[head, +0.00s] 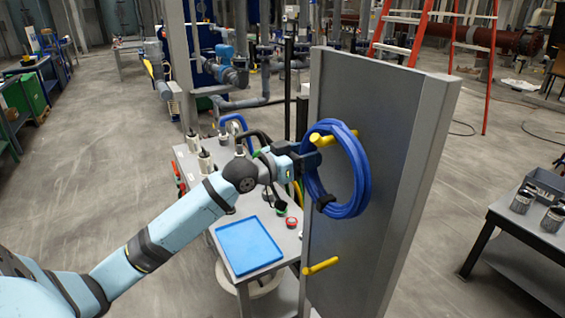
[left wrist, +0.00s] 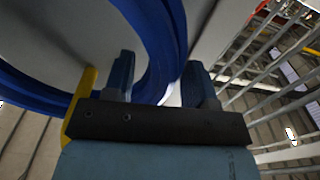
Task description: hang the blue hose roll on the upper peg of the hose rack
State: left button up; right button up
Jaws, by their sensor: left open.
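The blue hose roll (head: 362,180) is at the upper yellow peg (head: 324,140) of the grey hose rack (head: 385,110). The peg passes through the roll's opening, and the roll's top lies over it, seemingly resting there. A dark strap shows at the roll's bottom. My left gripper (head: 308,160) is open at the roll's left side, just below the peg tip. In the left wrist view the open fingers (left wrist: 160,85) stand apart before the blue hose (left wrist: 165,30), with the yellow peg (left wrist: 82,98) beside the left finger. Contact with the hose is unclear. My right gripper is not in view.
A lower yellow peg (head: 321,265) sticks out of the rack below. A bench (head: 195,172) with a blue tray (head: 247,246) and small parts stands left of the rack. Another table (head: 510,215) with metal cups is at right.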

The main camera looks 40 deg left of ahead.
pick_arm(q)
jog(key=b+v, duration=0.3)
jog(key=v, duration=0.9)
jog(key=shift+s, duration=0.4)
jog(key=shift+a, duration=0.1)
jog(key=s+d+f+n+g+y+p, duration=0.1)
jog(key=s+d+f+y, duration=0.1)
jog(key=f, duration=0.8)
jog(key=s+d+f+n+g+y+p, duration=0.1)
jog(key=f+p, duration=0.1)
jog(key=f, duration=0.9)
jog(key=s+d+f+g+p, duration=0.1)
jog(key=s+d+f+g, duration=0.1)
jog(key=s+d+f, duration=0.5)
jog(key=s+d+f+m+g+p, duration=0.1)
jog(key=s+d+f+g, duration=0.1)
jog(key=s+d+f, duration=0.5)
jog(key=d+f, duration=0.3)
jog(key=d, duration=0.1)
jog(key=shift+d+f+y, duration=0.3)
jog(key=shift+d+f, duration=0.05)
jog(key=shift+d, duration=0.05)
